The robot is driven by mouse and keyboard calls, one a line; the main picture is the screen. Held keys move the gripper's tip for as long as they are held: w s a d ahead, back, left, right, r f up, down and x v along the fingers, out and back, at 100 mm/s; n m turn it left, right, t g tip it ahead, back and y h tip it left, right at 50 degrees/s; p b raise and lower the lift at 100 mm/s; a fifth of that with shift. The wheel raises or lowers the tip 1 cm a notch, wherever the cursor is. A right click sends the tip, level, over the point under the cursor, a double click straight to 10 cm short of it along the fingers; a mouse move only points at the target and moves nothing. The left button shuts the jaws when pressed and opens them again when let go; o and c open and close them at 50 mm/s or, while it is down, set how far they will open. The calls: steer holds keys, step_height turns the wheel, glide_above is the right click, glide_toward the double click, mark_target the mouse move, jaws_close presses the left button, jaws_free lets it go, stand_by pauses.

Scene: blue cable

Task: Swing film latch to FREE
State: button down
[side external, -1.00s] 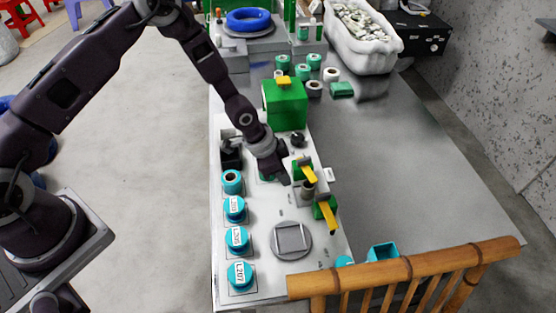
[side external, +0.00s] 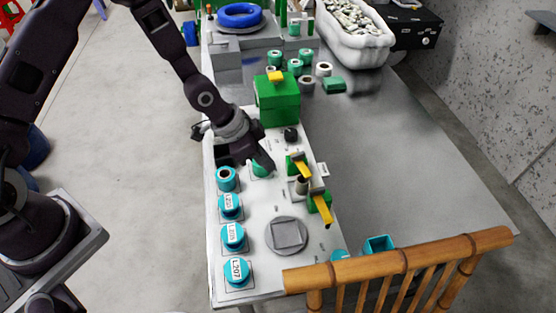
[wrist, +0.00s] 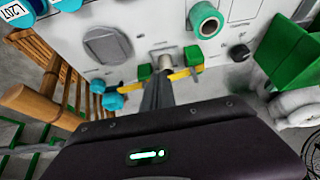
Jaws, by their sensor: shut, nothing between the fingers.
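Two yellow latch levers sit on green blocks along the right edge of the white panel. The far lever (side external: 304,170) and the near lever (side external: 322,213) both slant down to the right in the side view. Which is the film latch I cannot tell. In the wrist view the levers (wrist: 180,75) (wrist: 133,87) stick out from green blocks (wrist: 194,57) (wrist: 144,72), with a grey cylinder (wrist: 167,58) between them. My gripper (side external: 268,164) is shut and empty, left of the far lever in the side view. In the wrist view its fingers (wrist: 159,92) partly hide the space between the levers.
Teal spools (side external: 231,204) line the panel's left side. A round grey plate (side external: 287,234) lies at the near end, a green box (side external: 277,102) behind my gripper. A bamboo rail (side external: 400,262) crosses the front. The metal table (side external: 390,150) at right is mostly clear.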

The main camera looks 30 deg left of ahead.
mark_target(300, 168)
steer(key=s+a+n+t, duration=0.1)
steer(key=t, duration=0.1)
steer(key=s+a+f+n+t+h, duration=0.1)
steer(key=s+t, duration=0.1)
steer(key=shift+s+a+n, duration=0.25)
steer(key=shift+a+n, duration=0.05)
steer(key=shift+w+f, duration=0.1)
steer(key=shift+f, duration=0.05)
steer(key=x, duration=0.9)
steer(key=shift+w+d, duration=0.25)
steer(key=w, duration=0.1)
steer(key=w+d, duration=0.1)
steer(key=shift+w+d+f, duration=0.1)
steer(key=shift+w+d, duration=0.1)
steer(key=shift+w, duration=0.05)
steer(key=shift+w+d, duration=0.35)
steer(key=shift+w, duration=0.25)
steer(key=shift+d, duration=0.1)
steer(key=shift+d+n+t, duration=0.1)
steer(key=shift+n+t, duration=0.2)
